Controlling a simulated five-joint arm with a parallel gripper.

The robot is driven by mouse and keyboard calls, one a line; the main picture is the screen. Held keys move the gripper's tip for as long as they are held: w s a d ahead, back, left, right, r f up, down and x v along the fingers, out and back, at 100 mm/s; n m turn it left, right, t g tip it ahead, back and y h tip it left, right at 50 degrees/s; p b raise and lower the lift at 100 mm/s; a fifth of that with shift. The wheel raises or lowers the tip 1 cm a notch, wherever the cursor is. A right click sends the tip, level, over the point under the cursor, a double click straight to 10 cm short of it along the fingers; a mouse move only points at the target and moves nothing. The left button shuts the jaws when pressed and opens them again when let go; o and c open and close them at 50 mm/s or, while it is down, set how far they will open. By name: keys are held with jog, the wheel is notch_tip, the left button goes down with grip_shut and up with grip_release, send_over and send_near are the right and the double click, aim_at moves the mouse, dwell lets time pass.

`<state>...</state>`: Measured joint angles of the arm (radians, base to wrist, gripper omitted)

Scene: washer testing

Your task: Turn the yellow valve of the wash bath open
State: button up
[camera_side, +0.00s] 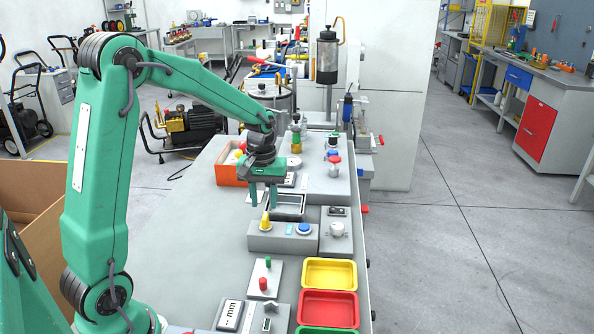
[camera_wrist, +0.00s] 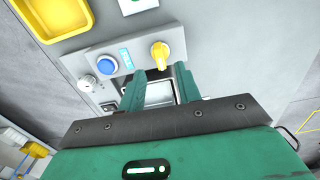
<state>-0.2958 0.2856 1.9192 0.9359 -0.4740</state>
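The yellow valve (camera_side: 265,222) stands upright on the left end of a grey control box (camera_side: 284,243). In the wrist view the valve (camera_wrist: 160,54) is near the top centre, just beyond the fingertips. My gripper (camera_side: 263,204) is open and points down, a little above and behind the valve in the side view. In the wrist view its fingers (camera_wrist: 163,76) are apart with nothing held between them. The metal basin of the wash bath (camera_side: 287,207) lies beside the gripper, behind the control box; the fingers partly hide it in the wrist view.
A blue button (camera_side: 304,229) sits on the same box, right of the valve. A unit with a round knob (camera_side: 337,229) adjoins it. Yellow (camera_side: 329,262) and red (camera_side: 328,294) trays lie in front. An orange bin (camera_side: 227,176) stands behind on the left.

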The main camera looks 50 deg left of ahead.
aim_at(265, 218)
jog(key=shift+r, duration=1.7)
jog(key=shift+s+d+r, duration=0.25)
jog(key=shift+d+r, duration=0.05)
jog(key=shift+r, duration=0.1)
jog(key=s+d+r+m+t, duration=0.2)
jog(key=s+d+r+m, duration=0.2)
jog(key=s, duration=0.4)
jog(key=s+d+r+m+t, duration=0.3)
jog(key=s+d+m, duration=0.1)
jog(key=s+d, duration=0.3)
jog(key=shift+s+d+r+m+t, duration=0.3)
jog(key=shift+s+r+m, duration=0.1)
jog(key=shift+s, duration=0.5)
